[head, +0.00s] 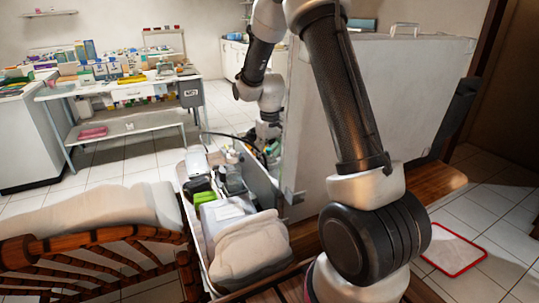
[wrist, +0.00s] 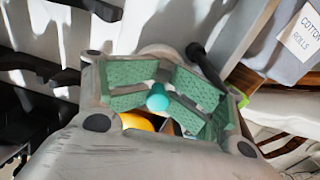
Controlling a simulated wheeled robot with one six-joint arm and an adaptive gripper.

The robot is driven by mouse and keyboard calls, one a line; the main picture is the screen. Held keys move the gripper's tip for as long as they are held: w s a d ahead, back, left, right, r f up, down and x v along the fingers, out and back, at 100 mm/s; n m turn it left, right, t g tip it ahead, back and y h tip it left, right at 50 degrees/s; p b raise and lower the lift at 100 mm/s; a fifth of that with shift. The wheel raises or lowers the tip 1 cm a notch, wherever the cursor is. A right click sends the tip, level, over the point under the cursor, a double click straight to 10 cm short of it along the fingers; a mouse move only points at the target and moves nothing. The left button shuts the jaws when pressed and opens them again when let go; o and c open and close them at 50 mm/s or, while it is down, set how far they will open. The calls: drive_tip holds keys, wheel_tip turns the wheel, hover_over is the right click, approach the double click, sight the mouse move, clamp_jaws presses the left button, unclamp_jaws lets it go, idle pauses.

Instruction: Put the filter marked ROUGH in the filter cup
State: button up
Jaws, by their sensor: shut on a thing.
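My gripper (wrist: 160,95) shows in the wrist view with its green ribbed pads around a small teal piece (wrist: 157,98), and it is shut on this piece. I see no ROUGH marking on the piece, so I cannot tell whether it is the filter. In the head view the end of my arm reaches down behind the grey case lid, among small items, and the gripper's tips are hard to make out. I cannot pick out the filter cup in either view. A yellow thing (wrist: 138,121) shows behind the gripper, partly hidden.
A large grey case panel (head: 405,85) stands upright at right. A box labelled COTTON ROLLS (wrist: 300,38) is near the gripper. A cluttered table (head: 120,90) stands at back left.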

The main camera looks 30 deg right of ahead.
sight(269, 150)
drive_tip(key=shift+s+f, duration=0.1)
drive_tip(key=shift+s, duration=0.05)
drive_tip(key=o, duration=1.5)
drive_tip(key=shift+o, duration=0.2)
wheel_tip(269, 150, up, 12)
drive_tip(key=shift+r, duration=0.1)
